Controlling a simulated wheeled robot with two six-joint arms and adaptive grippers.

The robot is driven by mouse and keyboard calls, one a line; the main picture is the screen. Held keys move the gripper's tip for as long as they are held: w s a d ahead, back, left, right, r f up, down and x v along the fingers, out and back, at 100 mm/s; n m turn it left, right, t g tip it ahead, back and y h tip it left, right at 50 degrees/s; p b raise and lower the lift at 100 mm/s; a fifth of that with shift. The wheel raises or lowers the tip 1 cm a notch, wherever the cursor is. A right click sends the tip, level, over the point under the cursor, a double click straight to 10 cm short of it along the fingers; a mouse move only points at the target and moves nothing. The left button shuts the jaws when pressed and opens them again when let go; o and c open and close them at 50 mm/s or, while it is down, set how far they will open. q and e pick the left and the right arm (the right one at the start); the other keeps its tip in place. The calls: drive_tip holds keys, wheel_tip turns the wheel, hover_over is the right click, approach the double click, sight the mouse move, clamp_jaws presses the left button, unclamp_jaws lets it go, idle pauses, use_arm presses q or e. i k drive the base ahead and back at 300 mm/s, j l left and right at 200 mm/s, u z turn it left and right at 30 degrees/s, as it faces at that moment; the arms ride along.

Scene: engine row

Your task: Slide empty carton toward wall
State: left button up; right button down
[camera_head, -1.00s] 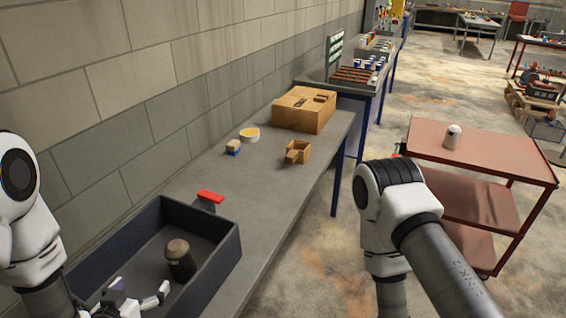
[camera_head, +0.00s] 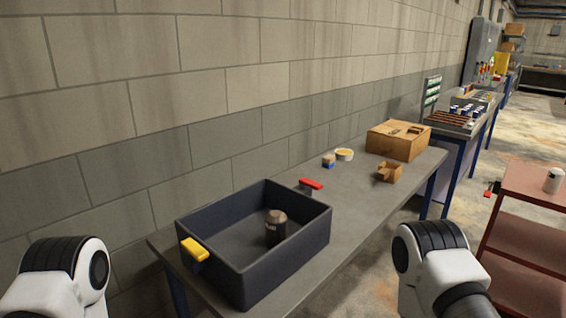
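A small open brown carton (camera_head: 388,172) stands near the right edge of the grey bench (camera_head: 345,217), apart from the wall. Its inside is too small to tell for sure whether it is empty. A larger brown cardboard box (camera_head: 397,141) stands behind it, closer to the block wall (camera_head: 240,75). Only upper parts of my two arms show at the bottom left and bottom right. Both grippers are out of the picture.
A dark bin (camera_head: 262,274) with a dark, brown-topped jar (camera_head: 275,228) inside and a yellow piece (camera_head: 194,249) on its rim fills the near bench. A red-handled tool (camera_head: 310,184), a small blue-and-tan block (camera_head: 328,160) and a round yellow-topped tub (camera_head: 344,154) lie along the wall side. A red cart (camera_head: 530,185) stands right.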

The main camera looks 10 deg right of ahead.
sight(384, 175)
drive_tip(key=i+l+u, duration=0.15)
drive_tip(key=l+u, duration=0.25)
drive_tip(key=i+l+u, duration=0.15)
drive_tip(key=l+u, duration=0.15)
drive_tip(key=u, duration=0.15)
drive_tip(key=l+u, duration=0.4)
drive_tip(key=i, duration=0.05)
